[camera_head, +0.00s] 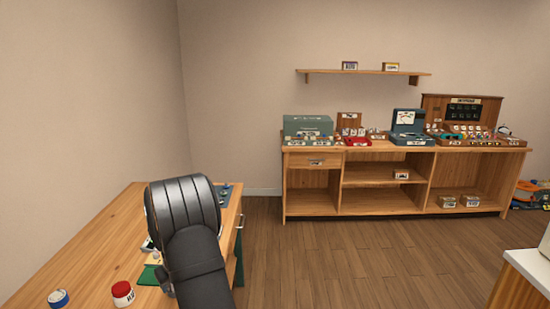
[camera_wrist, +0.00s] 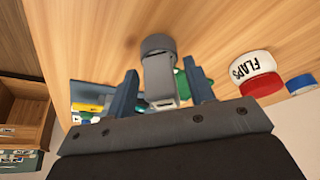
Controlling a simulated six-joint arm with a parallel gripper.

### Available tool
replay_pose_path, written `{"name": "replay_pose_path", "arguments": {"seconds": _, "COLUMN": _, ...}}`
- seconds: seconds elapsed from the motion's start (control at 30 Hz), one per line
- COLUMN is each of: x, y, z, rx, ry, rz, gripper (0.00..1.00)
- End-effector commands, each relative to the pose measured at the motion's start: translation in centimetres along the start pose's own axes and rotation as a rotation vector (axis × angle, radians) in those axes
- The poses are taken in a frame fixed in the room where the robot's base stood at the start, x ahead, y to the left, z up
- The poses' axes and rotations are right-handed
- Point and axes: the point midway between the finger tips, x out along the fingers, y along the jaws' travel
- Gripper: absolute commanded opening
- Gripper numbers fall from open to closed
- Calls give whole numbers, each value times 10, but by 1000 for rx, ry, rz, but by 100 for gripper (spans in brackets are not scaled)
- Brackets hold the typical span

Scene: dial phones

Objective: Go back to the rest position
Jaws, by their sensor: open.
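My gripper (camera_wrist: 162,70) shows in the wrist view with its two dark fingers apart, over the wooden table (camera_head: 98,248). A grey piece with a dark round end (camera_wrist: 158,72) shows between the fingers; I cannot tell how far it is from them. In the head view my black arm reaches over the table at lower left and hides the gripper and part of the tabletop.
A red-and-white jar (camera_head: 122,294) and a blue-and-white roll (camera_head: 58,299) stand near the table's front. A green item (camera_head: 149,275) lies beside my arm. A wooden cabinet (camera_head: 383,201) with boxes stands at the back wall. Open floor (camera_head: 340,265) lies between.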

Motion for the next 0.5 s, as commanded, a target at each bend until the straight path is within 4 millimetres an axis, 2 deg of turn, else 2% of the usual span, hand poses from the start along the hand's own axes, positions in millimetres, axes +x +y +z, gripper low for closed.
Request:
{"name": "replay_pose_path", "arguments": {"seconds": 0.1, "x": -20, "y": 0, "z": -9, "rx": 0, "ry": 4, "rz": 0, "gripper": 49}}
{"name": "replay_pose_path", "arguments": {"seconds": 0.2, "x": -30, "y": 0, "z": -12, "rx": 1, "ry": 2, "rz": 0, "gripper": 49}}
{"name": "replay_pose_path", "arguments": {"seconds": 0.5, "x": -39, "y": 0, "z": -16, "rx": 0, "ry": 0, "rz": 0, "gripper": 49}}
